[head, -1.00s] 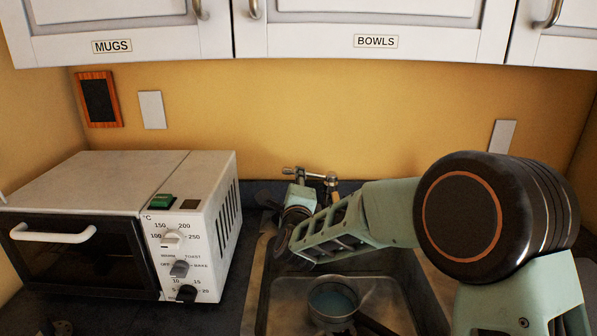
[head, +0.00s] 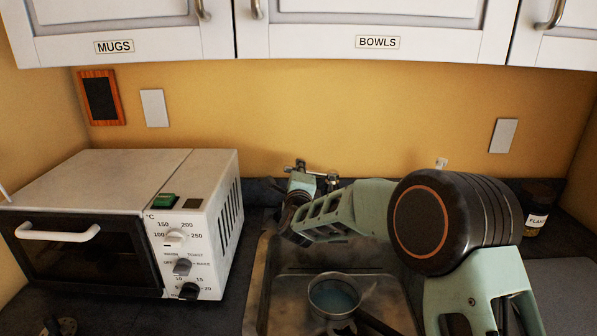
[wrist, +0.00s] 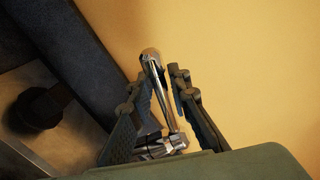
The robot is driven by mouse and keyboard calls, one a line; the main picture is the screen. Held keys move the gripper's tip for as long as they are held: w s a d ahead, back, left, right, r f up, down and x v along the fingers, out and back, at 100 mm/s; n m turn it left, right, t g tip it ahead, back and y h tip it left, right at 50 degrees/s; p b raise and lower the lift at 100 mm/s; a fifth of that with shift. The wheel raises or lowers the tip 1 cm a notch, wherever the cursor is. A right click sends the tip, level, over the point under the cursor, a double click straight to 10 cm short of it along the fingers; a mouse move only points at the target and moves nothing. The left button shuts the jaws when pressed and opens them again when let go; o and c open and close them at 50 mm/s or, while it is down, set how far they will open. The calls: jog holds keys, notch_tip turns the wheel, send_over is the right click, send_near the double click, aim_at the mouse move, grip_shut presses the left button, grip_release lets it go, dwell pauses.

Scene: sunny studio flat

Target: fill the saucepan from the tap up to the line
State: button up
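The saucepan (head: 314,300) stands in the sink below my arm, with its dark handle toward the lower right. Bluish water shows inside; I cannot make out the line or the exact level. The chrome tap (head: 332,180) stands at the back of the sink, partly hidden by my arm; no stream can be made out. In the wrist view, my gripper (wrist: 164,82) is open. Its two fingers stand on either side of a chrome tap lever (wrist: 156,88), with a gap on the right; contact on the left cannot be told. The head view mostly hides the fingers.
A toaster oven (head: 85,185) stands left of the sink (head: 262,290). A labelled jar (head: 536,215) stands at the back right, near a grey board (head: 565,290). Wall cupboards (head: 300,40) hang above. A dark object (wrist: 40,108) shows at left in the wrist view.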

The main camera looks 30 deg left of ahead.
grip_shut()
jog(key=shift+w+d+b, duration=0.1)
jog(key=shift+b, duration=0.85)
jog(key=r+m+b, duration=0.1)
jog(key=b, duration=0.2)
jog(key=shift+d, duration=0.15)
jog(key=shift+r+m, duration=0.3)
jog(key=shift+m, duration=0.1)
jog(key=shift+o, duration=2.3)
grip_release()
